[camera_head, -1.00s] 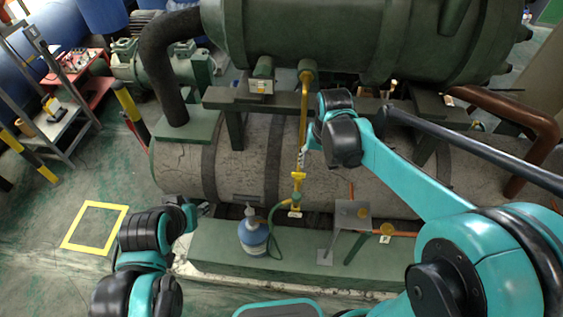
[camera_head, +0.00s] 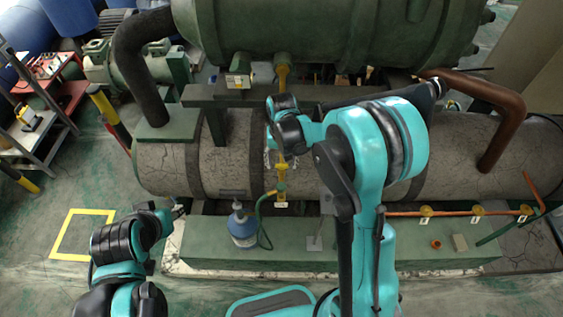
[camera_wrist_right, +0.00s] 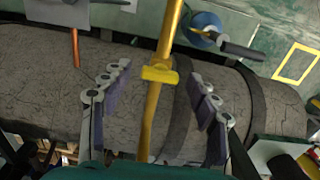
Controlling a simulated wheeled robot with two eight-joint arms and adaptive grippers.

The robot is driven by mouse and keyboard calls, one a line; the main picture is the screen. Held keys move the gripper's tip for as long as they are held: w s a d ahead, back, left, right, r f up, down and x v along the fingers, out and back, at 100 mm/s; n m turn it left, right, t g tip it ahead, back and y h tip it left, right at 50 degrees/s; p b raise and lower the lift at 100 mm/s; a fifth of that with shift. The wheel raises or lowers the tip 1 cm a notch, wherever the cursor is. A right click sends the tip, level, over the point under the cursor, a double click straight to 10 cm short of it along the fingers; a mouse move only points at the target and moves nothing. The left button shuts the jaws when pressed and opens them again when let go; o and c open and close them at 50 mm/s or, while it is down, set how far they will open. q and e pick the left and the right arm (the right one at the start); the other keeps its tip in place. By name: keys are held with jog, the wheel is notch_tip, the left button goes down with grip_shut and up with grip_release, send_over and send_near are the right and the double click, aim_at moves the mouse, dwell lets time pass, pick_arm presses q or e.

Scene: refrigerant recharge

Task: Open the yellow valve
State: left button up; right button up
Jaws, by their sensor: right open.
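The yellow valve (camera_head: 282,167) sits on a thin vertical yellow pipe in front of the grey cracked tank. In the right wrist view its yellow handle (camera_wrist_right: 160,74) lies crosswise on the pipe. My right gripper (camera_wrist_right: 158,80) is open, with one finger on each side of the pipe and valve. A gap shows between the handle and both fingers, and I see no contact. In the head view my right gripper (camera_head: 274,152) is partly hidden by its own wrist, close to the pipe. My left gripper (camera_head: 179,209) is low on the left, away from the valve; its jaws are unclear.
A blue bottle (camera_head: 242,230) with a green hose (camera_head: 266,235) stands on the green base below the valve. A copper pipe (camera_head: 450,213) with small yellow valves runs at right. Green machinery (camera_head: 290,35) hangs above. A yellow floor square (camera_head: 62,234) is at left.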

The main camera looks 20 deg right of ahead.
jog(key=c, duration=1.2)
jog(key=shift+o, duration=0.2)
jog(key=shift+n, duration=0.3)
jog(key=n+b, duration=0.1)
jog(key=n, duration=0.1)
jog(key=shift+f+n, duration=0.1)
jog(key=shift+n, duration=0.2)
jog(key=n+b, duration=0.1)
jog(key=n, duration=0.2)
jog(key=shift+n, duration=0.4)
jog(key=n+b, duration=0.1)
jog(key=n, duration=0.3)
jog(key=shift+n+b, duration=0.45)
jog(key=shift+n, duration=1.55)
